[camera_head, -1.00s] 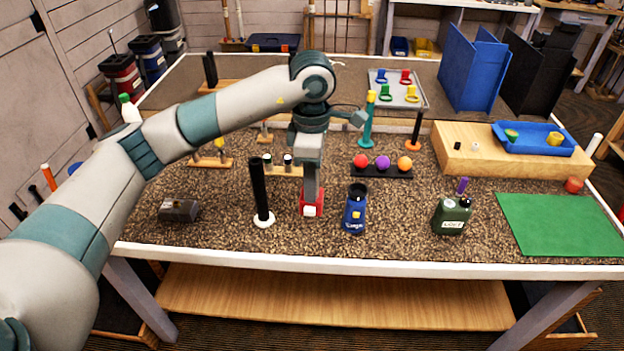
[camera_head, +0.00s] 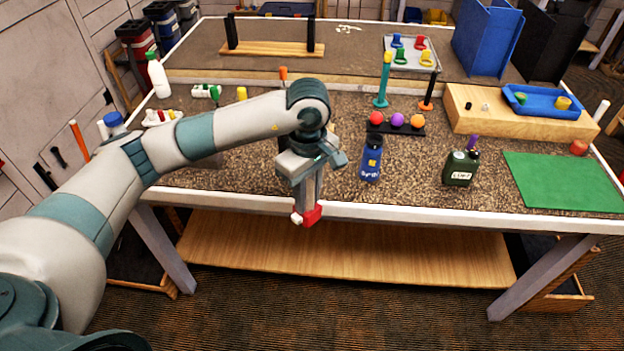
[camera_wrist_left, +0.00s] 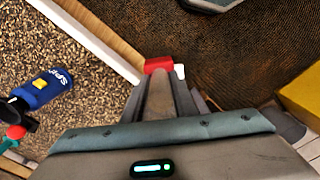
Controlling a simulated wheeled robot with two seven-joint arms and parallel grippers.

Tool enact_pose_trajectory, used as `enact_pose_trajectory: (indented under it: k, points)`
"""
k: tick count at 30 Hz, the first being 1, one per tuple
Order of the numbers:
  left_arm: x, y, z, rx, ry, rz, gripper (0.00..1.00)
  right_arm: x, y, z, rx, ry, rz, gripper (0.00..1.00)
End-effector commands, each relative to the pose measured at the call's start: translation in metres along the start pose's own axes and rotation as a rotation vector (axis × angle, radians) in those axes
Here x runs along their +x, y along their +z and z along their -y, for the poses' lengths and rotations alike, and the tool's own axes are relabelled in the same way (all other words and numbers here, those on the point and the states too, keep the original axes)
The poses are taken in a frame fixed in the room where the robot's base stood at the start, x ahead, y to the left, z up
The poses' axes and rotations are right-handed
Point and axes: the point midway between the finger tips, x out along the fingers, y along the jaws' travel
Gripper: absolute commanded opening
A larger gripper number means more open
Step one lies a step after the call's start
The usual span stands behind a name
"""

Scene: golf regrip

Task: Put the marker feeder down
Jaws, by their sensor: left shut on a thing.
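My left gripper (camera_head: 306,212) is shut and points down just in front of the table's front edge, over the floor. A small red and white piece (camera_head: 312,214) is at its fingertips; I take it to be the marker feeder. In the left wrist view the red piece (camera_wrist_left: 158,65) shows at the end of the fingers, with a white bit at its right. The fingers hide most of it, and dark carpet lies beneath. My right gripper is not in view.
A blue bottle (camera_head: 371,160) and a dark green canister (camera_head: 460,168) stand upright near the front of the table. A green mat (camera_head: 562,182) lies at the right. A ball rack (camera_head: 408,129) is behind the bottle. Speckled tabletop is clear between bottle and canister.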

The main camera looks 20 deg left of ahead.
Motion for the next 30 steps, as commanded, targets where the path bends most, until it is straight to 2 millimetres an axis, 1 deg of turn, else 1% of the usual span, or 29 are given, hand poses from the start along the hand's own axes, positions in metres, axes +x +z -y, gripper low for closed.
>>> enact_pose_trajectory:
  k: [5, 12, 16, 18, 22, 26, 30]
  points:
    - [0.027, 0.006, 0.022, 0.217, -0.004, -0.001, 0.0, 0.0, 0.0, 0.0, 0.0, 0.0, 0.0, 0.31]
    - [0.071, 0.021, 0.067, 0.654, -0.002, 0.004, 0.0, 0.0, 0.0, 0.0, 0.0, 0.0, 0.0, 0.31]
    - [0.088, 0.03, 0.089, 0.871, 0.003, 0.007, 0.0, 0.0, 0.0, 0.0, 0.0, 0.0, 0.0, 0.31]
    - [0.094, 0.033, 0.099, 0.965, 0.007, 0.008, 0.0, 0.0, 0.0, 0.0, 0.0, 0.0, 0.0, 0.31]
    - [0.102, 0.038, 0.111, 1.088, 0.013, 0.008, 0.0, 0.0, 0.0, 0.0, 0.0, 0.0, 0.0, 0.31]
    - [0.105, 0.04, 0.116, 1.143, 0.015, 0.009, 0.0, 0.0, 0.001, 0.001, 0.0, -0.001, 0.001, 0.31]
    - [0.105, 0.04, 0.117, 1.153, 0.016, 0.008, 0.0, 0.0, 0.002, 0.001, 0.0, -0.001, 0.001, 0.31]
